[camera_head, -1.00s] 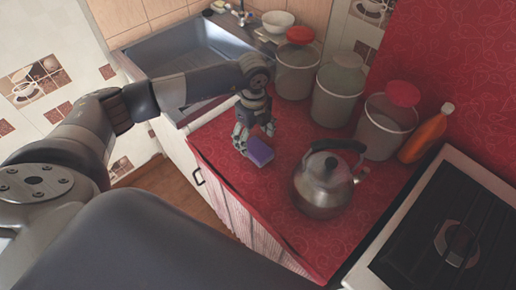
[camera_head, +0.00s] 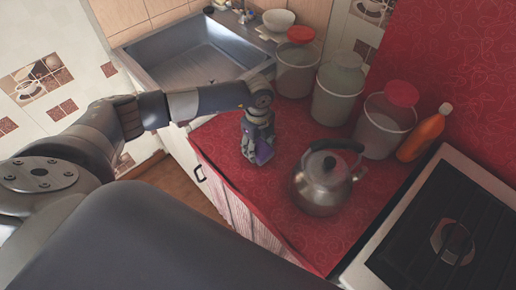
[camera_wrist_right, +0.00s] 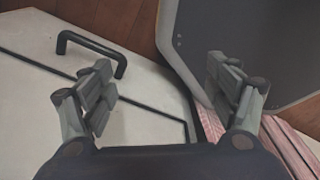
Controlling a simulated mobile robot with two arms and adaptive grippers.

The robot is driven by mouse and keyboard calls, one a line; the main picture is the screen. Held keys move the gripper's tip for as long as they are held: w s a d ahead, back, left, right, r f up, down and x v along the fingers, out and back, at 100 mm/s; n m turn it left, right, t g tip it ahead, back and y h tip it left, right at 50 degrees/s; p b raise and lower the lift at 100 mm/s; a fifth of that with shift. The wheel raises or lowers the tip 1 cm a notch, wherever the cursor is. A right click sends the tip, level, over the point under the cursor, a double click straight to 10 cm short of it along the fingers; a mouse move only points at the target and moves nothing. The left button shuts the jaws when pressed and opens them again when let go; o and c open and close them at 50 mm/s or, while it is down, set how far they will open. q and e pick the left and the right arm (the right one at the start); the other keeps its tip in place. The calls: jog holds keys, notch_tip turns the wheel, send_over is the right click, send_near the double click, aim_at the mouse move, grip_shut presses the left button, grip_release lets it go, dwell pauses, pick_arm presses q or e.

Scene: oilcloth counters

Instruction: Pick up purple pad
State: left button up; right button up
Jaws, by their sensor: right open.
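The purple pad (camera_head: 264,153) is on the red counter near its front left edge, in the head view. My left gripper (camera_head: 257,155) is down at the pad, its fingers around it and covering much of it. Only part of the pad shows between the fingers, and whether they are closed tight on it cannot be made out. My right gripper (camera_wrist_right: 170,100) is open and empty in the right wrist view, in front of a pale cabinet front.
A metal kettle (camera_head: 321,183) stands right of my left gripper. Several lidded containers, one a clear jar (camera_head: 384,125), and an orange bottle (camera_head: 421,136) line the back. A sink (camera_head: 190,55) is at upper left, a stove (camera_head: 440,225) at right. A black handle (camera_wrist_right: 92,48) is near my right gripper.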

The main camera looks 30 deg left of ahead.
aim_at(258, 146)
pick_arm(q)
jog(key=shift+c, duration=0.2)
pick_arm(e)
jog(key=shift+w, duration=0.25)
pick_arm(q)
jog(key=shift+r, duration=0.5)
notch_tip(258, 146, up, 2)
jog(key=shift+w+r+b, duration=0.1)
jog(key=shift+r+b, duration=0.15)
jog(key=shift+b, duration=0.5)
jog(key=s+d+b, duration=0.1)
jog(key=s, duration=0.4)
jog(key=s+d+r+b, duration=0.1)
jog(key=s+d, duration=0.1)
jog(key=s, duration=0.3)
jog(key=s+d+b, duration=0.1)
jog(key=s+d, duration=0.1)
jog(key=s, duration=0.3)
jog(key=shift+s+d+r, duration=0.1)
jog(key=shift+d+r, duration=0.15)
pick_arm(e)
notch_tip(258, 146, down, 4)
jog(key=shift+w+f, duration=0.15)
jog(key=shift+f, duration=0.05)
pick_arm(q)
jog(key=shift+c, duration=0.8)
